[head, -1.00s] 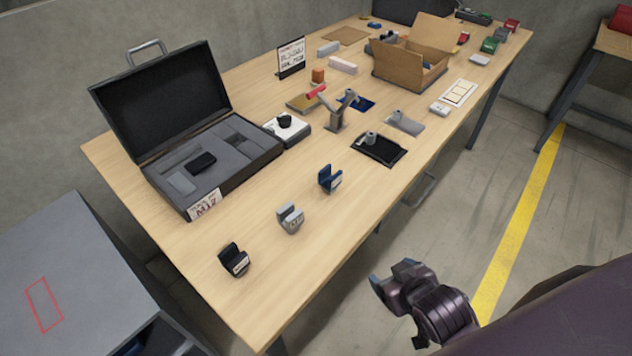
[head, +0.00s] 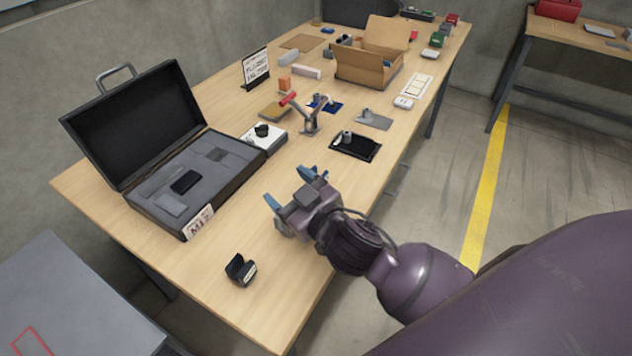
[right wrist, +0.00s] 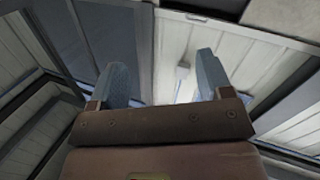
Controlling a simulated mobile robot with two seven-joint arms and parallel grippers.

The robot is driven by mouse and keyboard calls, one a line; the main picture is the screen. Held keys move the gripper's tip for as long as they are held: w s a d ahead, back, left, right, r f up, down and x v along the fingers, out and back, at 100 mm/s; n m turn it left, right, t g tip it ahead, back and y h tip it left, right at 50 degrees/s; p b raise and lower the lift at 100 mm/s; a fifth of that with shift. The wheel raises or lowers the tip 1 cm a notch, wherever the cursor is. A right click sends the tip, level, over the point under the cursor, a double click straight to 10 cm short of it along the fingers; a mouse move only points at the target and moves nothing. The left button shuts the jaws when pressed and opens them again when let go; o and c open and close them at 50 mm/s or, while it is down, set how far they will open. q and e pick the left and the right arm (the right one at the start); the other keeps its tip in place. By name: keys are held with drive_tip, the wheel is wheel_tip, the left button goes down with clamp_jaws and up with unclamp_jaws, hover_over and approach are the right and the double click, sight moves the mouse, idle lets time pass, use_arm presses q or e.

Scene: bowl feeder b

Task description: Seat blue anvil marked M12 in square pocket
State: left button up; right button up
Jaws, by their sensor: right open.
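My right gripper (head: 289,188) is open over the table's front part, its two blue-tipped fingers apart. It shows open also in the right wrist view (right wrist: 168,80), with no anvil seen between the fingers. The blue anvil is not visible in the head view; my right gripper and wrist cover the area where it stood. The grey anvil's spot is also mostly covered. The black anvil (head: 240,270) stands near the front edge. My left gripper is out of view.
A white device with a black knob (head: 263,136) stands beside the case. A stand with a red handle (head: 308,115), a black tray (head: 356,145) and a cardboard box (head: 365,67) are farther back. The table (head: 225,310) is clear around the black anvil.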

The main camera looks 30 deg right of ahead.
drive_tip(key=a+r+n+g+y, duration=0.5)
drive_tip(key=a+n+g+y, duration=0.5)
drive_tip(key=a+n+y, duration=0.55)
drive_tip(key=w+d+f+n+g+h, duration=0.2)
drive_tip(key=d+f+n+g+h, duration=0.15)
drive_tip(key=d+h, duration=0.25)
drive_tip(key=w+d+f+n+g+h, duration=0.3)
drive_tip(key=d+g+h, duration=0.1)
drive_tip(key=d+h, duration=0.2)
drive_tip(key=w+d+r+m+h, duration=0.1)
drive_tip(key=w+d+m+h, duration=0.15)
drive_tip(key=d, duration=0.45)
drive_tip(key=w+d+r+m+h, duration=0.1)
drive_tip(key=w+d+r+h, duration=0.1)
drive_tip(key=d+h, duration=0.35)
drive_tip(key=shift+n+t+y, duration=0.25)
drive_tip(key=shift+y, duration=0.3)
drive_tip(key=f, duration=0.2)
drive_tip(key=d+f, duration=0.1)
drive_tip(key=f, duration=0.2)
drive_tip(key=shift+w+d+f+b, duration=0.1)
drive_tip(key=shift+d+f+b, duration=0.2)
drive_tip(key=shift+f, duration=0.1)
drive_tip(key=f, duration=0.5)
drive_tip(key=shift+s+b, duration=0.3)
drive_tip(key=shift+b, duration=0.05)
drive_tip(key=c, duration=1.1)
drive_tip(key=shift+c, duration=0.6)
